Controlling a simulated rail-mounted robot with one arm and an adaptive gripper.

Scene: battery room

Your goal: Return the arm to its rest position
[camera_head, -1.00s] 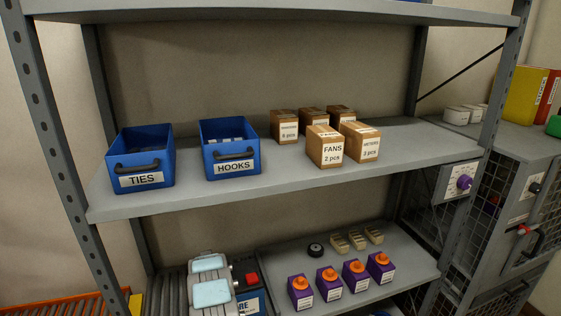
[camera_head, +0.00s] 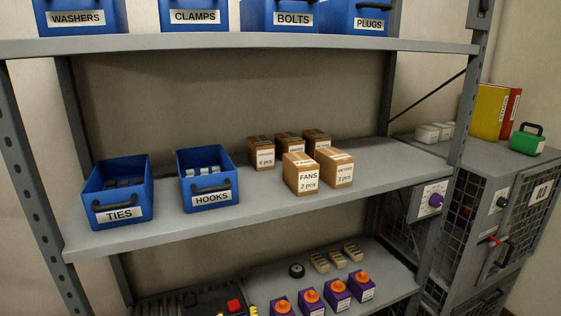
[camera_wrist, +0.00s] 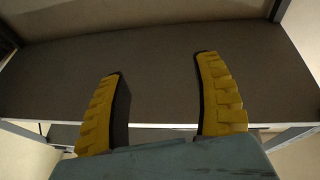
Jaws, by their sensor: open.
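My gripper (camera_wrist: 160,65) shows in the wrist view with its two yellow ridged fingers spread apart. Nothing is between them. Beyond the fingers is a flat dark grey-brown surface (camera_wrist: 165,75), with a pale edge along its near side. Which board this is, I cannot tell. My arm and gripper do not show in the head view.
The middle shelf (camera_head: 240,222) holds the TIES bin (camera_head: 118,192), the HOOKS bin (camera_head: 209,180) and several cartons such as FANS (camera_head: 300,174). Blue bins line the top shelf (camera_head: 250,43). Purple orange-topped items (camera_head: 310,303) stand below. A mesh cabinet (camera_head: 490,225) stands right.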

